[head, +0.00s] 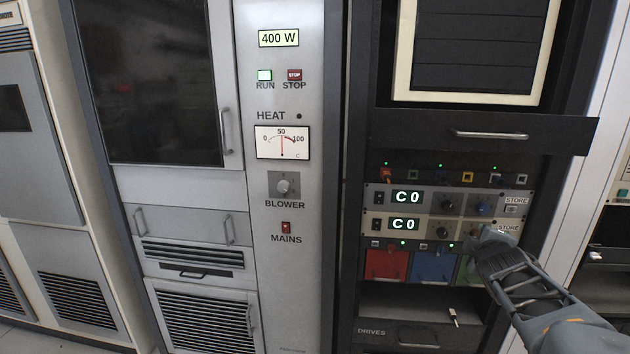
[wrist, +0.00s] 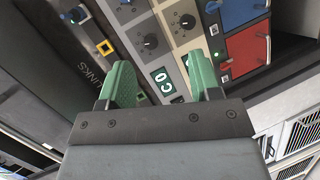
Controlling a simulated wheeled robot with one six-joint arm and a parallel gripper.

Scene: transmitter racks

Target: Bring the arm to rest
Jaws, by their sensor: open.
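My arm (head: 545,300) reaches in from the lower right of the head view, stretched toward the dark rack. My gripper (head: 487,238) is in front of the right end of the lower C0 panel. In the wrist view my gripper (wrist: 161,78) shows two green fingers spread apart with nothing between them. I cannot tell whether a fingertip touches the panel.
A small object (head: 453,317) lies on the shelf below. A grey cabinet (head: 285,330) with a meter stands left.

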